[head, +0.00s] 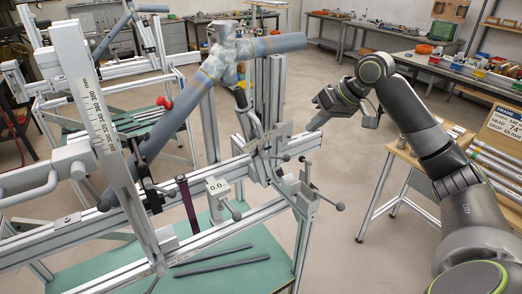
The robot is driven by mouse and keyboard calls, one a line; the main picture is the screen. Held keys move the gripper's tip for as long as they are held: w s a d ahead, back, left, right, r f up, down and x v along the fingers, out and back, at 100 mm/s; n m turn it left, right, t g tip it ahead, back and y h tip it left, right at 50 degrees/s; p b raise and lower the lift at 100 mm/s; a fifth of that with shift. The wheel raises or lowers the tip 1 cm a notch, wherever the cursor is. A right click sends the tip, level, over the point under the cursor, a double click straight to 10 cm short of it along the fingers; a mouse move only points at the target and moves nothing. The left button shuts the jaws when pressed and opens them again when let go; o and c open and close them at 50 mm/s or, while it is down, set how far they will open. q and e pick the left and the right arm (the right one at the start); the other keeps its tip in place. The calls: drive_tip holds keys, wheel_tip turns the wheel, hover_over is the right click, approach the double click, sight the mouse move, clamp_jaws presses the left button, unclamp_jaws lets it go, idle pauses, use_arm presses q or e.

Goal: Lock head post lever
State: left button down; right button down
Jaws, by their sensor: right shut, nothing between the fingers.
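The grey frame jig carries a blue-grey tube frame (180,105), whose lugged joint (222,55) sits at the upper centre. An upright aluminium post (270,90) stands just right of that joint. A lever with a dark grip (241,98) hangs below the joint. More ball-ended levers show lower on the jig, one at the right (338,206) and one nearer the middle (236,214). I cannot tell which is the head post lever. My right gripper (316,124) is shut and empty, right of the post and apart from the levers. My left gripper is out of view.
A scale-marked upright (100,115) stands at the left. A small display reading 0.0 (217,187) sits on the jig rail. Dark rods lie on the green table (225,255). A wooden side table (410,155) with tubes stands at the right. Floor shows between it and the jig.

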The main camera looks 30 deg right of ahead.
drive_tip(key=p, duration=0.4)
approach(275, 156)
drive_tip(key=w+f, duration=0.3)
drive_tip(key=f, duration=0.3)
drive_tip(key=shift+w, duration=0.25)
drive_tip(key=shift+f, duration=0.1)
